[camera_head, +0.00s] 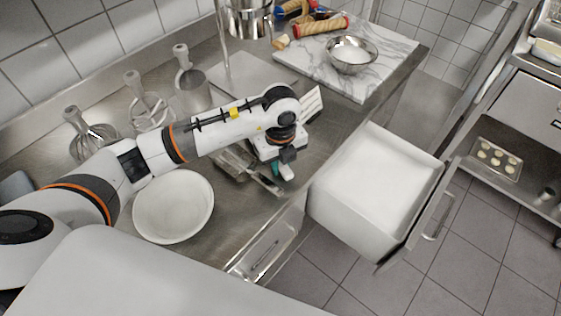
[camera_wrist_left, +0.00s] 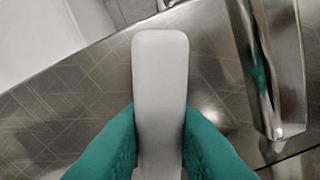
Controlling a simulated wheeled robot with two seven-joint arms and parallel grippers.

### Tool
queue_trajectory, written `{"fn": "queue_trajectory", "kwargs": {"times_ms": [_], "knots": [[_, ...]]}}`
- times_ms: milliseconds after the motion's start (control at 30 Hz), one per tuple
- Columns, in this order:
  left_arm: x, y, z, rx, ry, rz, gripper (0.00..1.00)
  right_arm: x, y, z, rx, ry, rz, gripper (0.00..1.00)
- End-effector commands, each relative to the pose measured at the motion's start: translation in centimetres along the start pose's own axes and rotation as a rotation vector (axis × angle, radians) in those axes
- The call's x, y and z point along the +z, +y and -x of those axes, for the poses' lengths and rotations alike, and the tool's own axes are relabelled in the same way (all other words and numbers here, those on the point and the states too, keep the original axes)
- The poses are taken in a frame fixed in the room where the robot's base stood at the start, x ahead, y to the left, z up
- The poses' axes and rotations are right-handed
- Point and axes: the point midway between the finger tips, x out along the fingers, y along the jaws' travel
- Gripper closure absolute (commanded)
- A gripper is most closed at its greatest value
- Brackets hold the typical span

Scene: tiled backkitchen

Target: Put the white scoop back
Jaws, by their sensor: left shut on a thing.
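My left gripper (camera_head: 283,170) points down over the steel counter, near its front edge. In the left wrist view its teal fingers (camera_wrist_left: 160,150) are shut on a pale, rounded handle, which I take to be the white scoop's (camera_wrist_left: 160,75). The handle's free end points up in that view; the rest of the scoop is hidden. In the head view the arm and hand hide most of the scoop. An open bin drawer (camera_head: 340,222) with white contents stands to the right of the gripper, below counter height. My right gripper is not in view.
A white bowl (camera_head: 173,206) is left of the gripper. A steel utensil (camera_wrist_left: 277,65) lies close beside the handle in the wrist view. Whisks and beaters (camera_head: 150,108) stand behind the arm. A marble board (camera_head: 390,65) holds a steel bowl (camera_head: 352,54) and rolling pins (camera_head: 320,27).

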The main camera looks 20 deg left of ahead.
Motion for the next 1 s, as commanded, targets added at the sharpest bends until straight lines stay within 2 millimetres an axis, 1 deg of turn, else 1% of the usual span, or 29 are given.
{"fn": "queue_trajectory", "kwargs": {"times_ms": [33, 67, 100, 167, 433, 533, 567, 667, 1000], "knots": [[0.0, 0.0, -0.3, 0.000, 0.000, 0.000, 1.00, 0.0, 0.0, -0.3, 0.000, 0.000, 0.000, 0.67], [0.0, 0.0, -0.2, 0.000, 0.000, 0.000, 0.74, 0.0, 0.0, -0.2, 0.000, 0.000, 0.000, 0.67], [0.0, 0.0, -0.1, 0.000, 0.000, 0.000, 0.68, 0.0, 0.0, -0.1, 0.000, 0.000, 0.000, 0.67], [0.0, 0.0, -0.1, 0.000, 0.000, 0.000, 0.58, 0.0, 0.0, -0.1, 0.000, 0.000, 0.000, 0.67], [0.0, 0.0, -0.1, 0.000, 0.000, 0.000, 0.57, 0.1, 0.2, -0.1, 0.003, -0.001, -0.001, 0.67], [0.0, 0.0, 0.4, 0.000, 0.000, 0.000, 0.57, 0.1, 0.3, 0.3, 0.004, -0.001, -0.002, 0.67], [-0.1, 0.0, 0.6, 0.001, 0.001, 0.000, 0.57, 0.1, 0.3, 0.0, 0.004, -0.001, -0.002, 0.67], [-0.1, 0.1, 2.0, 0.004, 0.003, -0.001, 0.57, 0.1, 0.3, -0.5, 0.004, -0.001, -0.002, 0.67], [-0.1, 0.1, 9.3, 0.005, 0.003, 0.000, 0.57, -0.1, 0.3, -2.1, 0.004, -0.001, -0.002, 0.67]]}}
